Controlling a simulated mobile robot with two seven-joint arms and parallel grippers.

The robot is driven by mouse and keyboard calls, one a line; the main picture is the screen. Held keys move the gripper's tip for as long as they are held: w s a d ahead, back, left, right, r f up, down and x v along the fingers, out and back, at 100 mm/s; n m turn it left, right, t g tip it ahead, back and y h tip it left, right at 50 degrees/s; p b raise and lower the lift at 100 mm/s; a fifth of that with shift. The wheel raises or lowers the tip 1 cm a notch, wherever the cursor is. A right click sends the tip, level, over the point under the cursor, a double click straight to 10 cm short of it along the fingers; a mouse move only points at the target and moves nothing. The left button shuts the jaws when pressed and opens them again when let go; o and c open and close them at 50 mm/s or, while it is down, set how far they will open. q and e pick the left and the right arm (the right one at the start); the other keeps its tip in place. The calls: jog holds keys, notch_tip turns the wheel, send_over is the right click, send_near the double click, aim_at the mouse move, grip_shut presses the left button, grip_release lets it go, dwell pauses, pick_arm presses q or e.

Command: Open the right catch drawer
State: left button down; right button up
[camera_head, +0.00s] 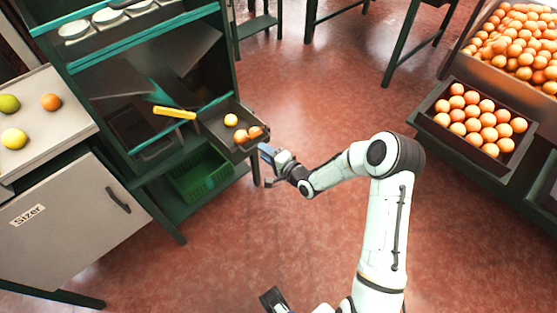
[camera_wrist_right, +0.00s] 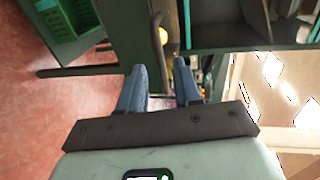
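The right catch drawer (camera_head: 214,122) is a dark tray under the green-edged rack. One yellow and two orange fruits lie in it, and it appears to stick out past the rail. My right gripper (camera_head: 266,168) is at its front right end, with its fingers apart. In the right wrist view, the blue fingers of the right gripper (camera_wrist_right: 160,72) are also spread. A bar-like handle (camera_wrist_right: 158,32) shows between and beyond them; I cannot tell whether they touch it. A dark part of mine shows at the bottom edge of the head view; I cannot tell whether it is my left gripper.
A yellow bar (camera_head: 174,112) is left of the drawer, and a green crate (camera_head: 200,176) sits below. The sizer cabinet (camera_head: 75,215) is at left. A tray of oranges (camera_head: 440,122) and a heaped bin are at right. The red floor (camera_head: 210,265) is mostly clear.

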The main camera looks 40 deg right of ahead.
jog(key=v, duration=0.7)
jog(key=shift+s, duration=0.4)
jog(key=shift+p, duration=0.3)
jog(key=s+a+f+n+g+y+p, duration=0.1)
jog(key=s+a+f+n+g+p, duration=0.3)
jog(key=a+f, duration=0.3)
jog(key=s+a+f+n+g+y+p, duration=0.1)
jog(key=s+a+f+n+g+p, duration=0.1)
jog(key=s+a+f+g, duration=0.5)
jog(key=s+a+n+g+p, duration=0.1)
jog(key=s+a+n+g, duration=0.1)
jog(key=s, duration=0.5)
jog(key=s+a+f+n+g+p, duration=0.1)
jog(key=s+a+n+g+p, duration=0.1)
jog(key=s+a+n, duration=0.3)
jog(key=s+a+g, duration=0.1)
jog(key=s, duration=0.2)
jog(key=shift+f+g+y, duration=0.15)
jog(key=shift+g+y, duration=0.15)
jog(key=shift+s, duration=0.1)
